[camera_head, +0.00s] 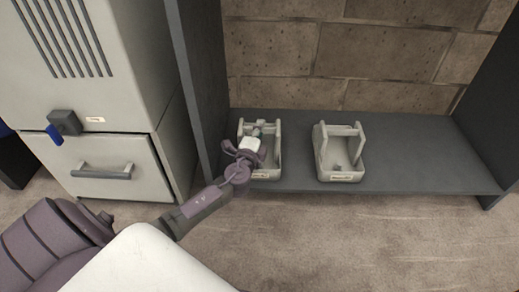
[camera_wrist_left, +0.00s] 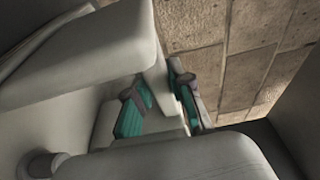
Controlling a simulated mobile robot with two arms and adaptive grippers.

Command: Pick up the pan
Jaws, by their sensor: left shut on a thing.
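Two light grey pans stand upright on the dark shelf, each a shallow box with a bar handle across its top and a small label in front. My left gripper (camera_head: 257,130) is over the left pan (camera_head: 276,162) and shut on its handle, partly hiding the pan's left side. The right pan (camera_head: 349,171) stands apart, with nothing touching it. In the left wrist view, the gripper's teal finger pads (camera_wrist_left: 160,98) close around a light grey bar. Whether the left pan is clear of the shelf I cannot tell. My right gripper is not in view.
The dark shelf (camera_head: 420,160) has side panels left and right and a brick wall (camera_head: 380,60) behind. The shelf is free right of the right pan. A grey cabinet (camera_head: 115,165) with a handle stands close at left. Open floor (camera_head: 380,240) lies in front.

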